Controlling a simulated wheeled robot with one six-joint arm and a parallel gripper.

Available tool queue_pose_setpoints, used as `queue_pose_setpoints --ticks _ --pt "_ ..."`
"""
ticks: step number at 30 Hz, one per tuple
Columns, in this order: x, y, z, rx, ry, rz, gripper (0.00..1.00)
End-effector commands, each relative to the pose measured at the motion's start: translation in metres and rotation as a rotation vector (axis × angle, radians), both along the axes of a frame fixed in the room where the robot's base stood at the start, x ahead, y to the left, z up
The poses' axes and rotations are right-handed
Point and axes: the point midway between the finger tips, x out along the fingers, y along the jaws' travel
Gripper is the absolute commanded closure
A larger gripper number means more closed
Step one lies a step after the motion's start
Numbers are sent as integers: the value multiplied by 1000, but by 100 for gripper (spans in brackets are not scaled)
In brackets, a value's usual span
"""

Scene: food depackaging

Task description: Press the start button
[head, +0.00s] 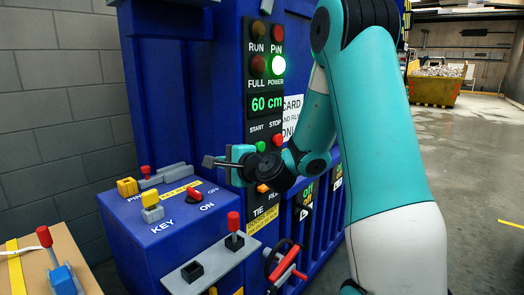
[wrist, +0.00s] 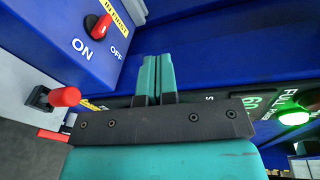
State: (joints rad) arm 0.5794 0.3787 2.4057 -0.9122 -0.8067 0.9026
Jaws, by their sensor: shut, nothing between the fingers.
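The green start button (head: 261,146) sits under the START label on the blue machine's dark control strip. The red stop button (head: 278,140) is just right of it. My gripper (head: 212,161) is left of and slightly below the start button in the head view, pointing left. It is shut and empty, its teal fingers side by side in the wrist view (wrist: 155,72). I cannot tell how far it stands off the panel. The start button does not show in the wrist view, where my gripper's body covers part of the strip.
The POWER lamp (head: 278,65) is lit green above the display (head: 266,103) reading 60 cm. A blue key box (head: 165,240) with a red switch (head: 194,194) projects at left. A red-knobbed lever (head: 233,222) stands below my gripper. Open floor lies at right.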

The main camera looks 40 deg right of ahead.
Motion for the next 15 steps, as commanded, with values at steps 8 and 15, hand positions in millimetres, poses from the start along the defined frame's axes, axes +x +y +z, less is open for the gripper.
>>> queue_pose_setpoints --ticks 8,15 --pt "-40 -160 -21 344 -270 -546 100" --pt "-70 -206 -29 438 -387 -718 100"
